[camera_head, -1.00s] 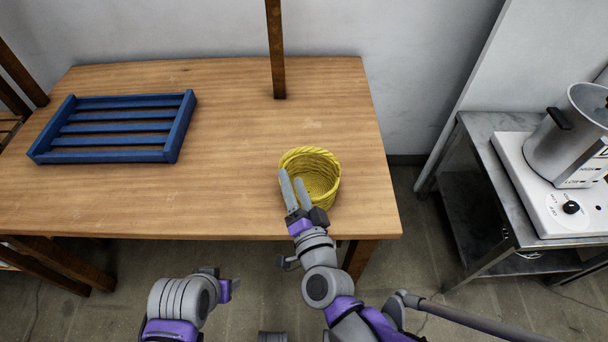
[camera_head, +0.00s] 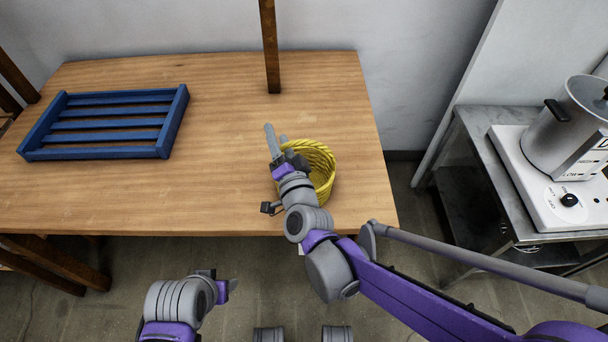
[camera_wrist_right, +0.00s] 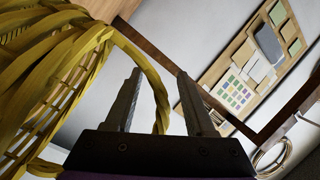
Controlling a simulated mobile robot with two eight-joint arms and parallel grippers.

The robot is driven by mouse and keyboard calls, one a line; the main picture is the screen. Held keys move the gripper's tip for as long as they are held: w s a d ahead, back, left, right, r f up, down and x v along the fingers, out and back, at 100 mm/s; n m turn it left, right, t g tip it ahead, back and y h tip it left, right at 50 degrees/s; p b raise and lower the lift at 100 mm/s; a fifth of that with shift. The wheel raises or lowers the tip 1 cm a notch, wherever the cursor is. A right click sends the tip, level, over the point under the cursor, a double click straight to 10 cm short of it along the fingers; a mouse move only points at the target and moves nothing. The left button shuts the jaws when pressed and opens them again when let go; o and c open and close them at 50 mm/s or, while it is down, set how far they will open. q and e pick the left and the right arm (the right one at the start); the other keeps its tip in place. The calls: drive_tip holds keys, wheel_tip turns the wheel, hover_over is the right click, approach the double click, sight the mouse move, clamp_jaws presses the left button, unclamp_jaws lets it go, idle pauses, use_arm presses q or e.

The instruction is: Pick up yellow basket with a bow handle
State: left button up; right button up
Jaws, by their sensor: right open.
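The yellow woven basket (camera_head: 323,168) stands on the wooden table near its front right corner; my right arm covers part of its left side. My right gripper (camera_head: 276,134) is open at the basket's left rim. In the right wrist view, the basket's side (camera_wrist_right: 45,90) fills the left, and its thin bow handle (camera_wrist_right: 150,68) curves across the space seen between the open fingers (camera_wrist_right: 160,88). I cannot tell whether the handle lies between them or beyond. My left gripper (camera_head: 230,288) is low in front of the table; its jaws are unclear.
A blue slatted tray (camera_head: 110,124) lies on the left of the wooden table (camera_head: 215,190). A wooden post (camera_head: 270,50) rises at the back. A metal side table (camera_head: 480,150) with a hotplate and pot (camera_head: 565,118) stands right. The table's middle is clear.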

clamp_jaws()
idle(1.4)
